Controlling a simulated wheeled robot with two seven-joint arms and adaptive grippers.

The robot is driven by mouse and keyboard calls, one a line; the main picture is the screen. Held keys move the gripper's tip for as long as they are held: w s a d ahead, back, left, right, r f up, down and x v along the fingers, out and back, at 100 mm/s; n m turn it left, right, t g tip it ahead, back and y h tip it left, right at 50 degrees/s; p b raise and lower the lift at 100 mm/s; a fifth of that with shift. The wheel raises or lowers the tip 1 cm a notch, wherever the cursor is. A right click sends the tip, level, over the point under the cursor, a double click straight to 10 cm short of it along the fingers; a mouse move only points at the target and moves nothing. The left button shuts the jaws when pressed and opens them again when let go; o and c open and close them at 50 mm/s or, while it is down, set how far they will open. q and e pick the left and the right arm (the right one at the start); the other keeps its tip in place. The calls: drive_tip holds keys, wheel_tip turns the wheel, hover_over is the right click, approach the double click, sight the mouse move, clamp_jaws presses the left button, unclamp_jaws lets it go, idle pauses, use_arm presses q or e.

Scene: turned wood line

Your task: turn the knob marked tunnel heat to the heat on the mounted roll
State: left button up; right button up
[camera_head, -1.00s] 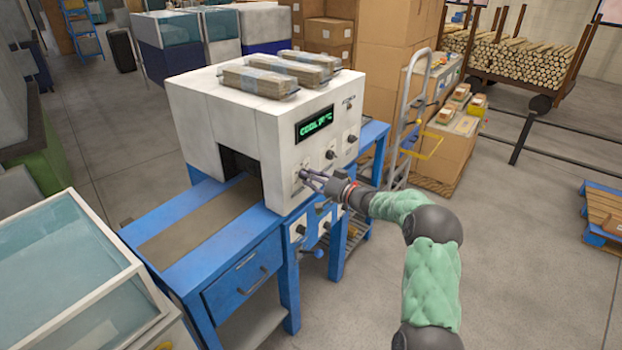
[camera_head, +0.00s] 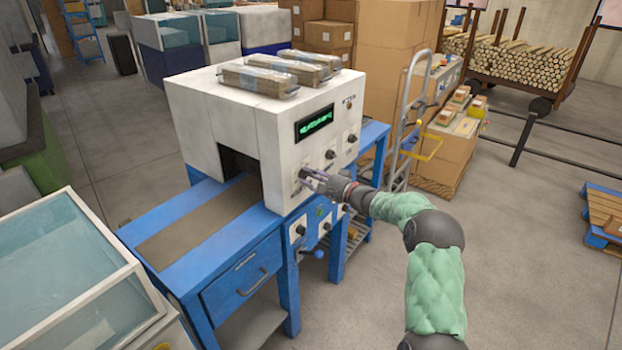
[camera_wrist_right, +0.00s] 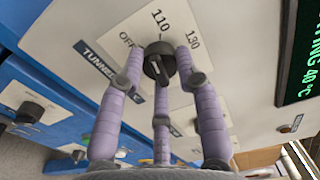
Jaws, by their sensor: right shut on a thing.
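The tunnel heat knob (camera_wrist_right: 158,60) is black, on a white scale plate reading OFF, 110 and 130; which mark it points at I cannot tell. In the head view the right gripper (camera_head: 308,177) is at the lower front of the white tunnel machine (camera_head: 225,118). The green display (camera_wrist_right: 301,70) ends in "TING 40 °C" in the wrist view. I cannot make out the mounted roll. My left gripper is out of view.
Other knobs (camera_head: 330,154) sit further right on the panel, and more (camera_head: 300,230) are on the blue frame below. Wrapped packs (camera_head: 255,80) lie on top of the machine. A hand truck (camera_head: 410,110) stands behind right.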

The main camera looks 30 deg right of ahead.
drive_tip(key=m+p, duration=0.1)
drive_tip(key=m, duration=0.3)
drive_tip(key=shift+m, duration=0.4)
drive_tip(key=m+p, duration=0.3)
drive_tip(key=m, duration=0.1)
drive_tip(key=shift+r+m, duration=0.1)
drive_tip(key=shift+m, duration=0.2)
drive_tip(key=m+p, duration=0.3)
drive_tip(key=m, duration=0.2)
drive_tip(key=shift+p, duration=0.3)
drive_tip(key=m+p, duration=0.3)
drive_tip(key=m, duration=0.2)
drive_tip(key=shift+m+p, duration=0.35)
drive_tip(key=shift+m, duration=0.05)
drive_tip(key=m+p, duration=0.3)
drive_tip(key=m, duration=0.2)
drive_tip(key=m+p, duration=0.2)
drive_tip(key=m, duration=0.3)
drive_tip(key=shift+f+m+p, duration=0.2)
drive_tip(key=shift+m+p, duration=1.55)
drive_tip(key=shift+m, duration=3.05)
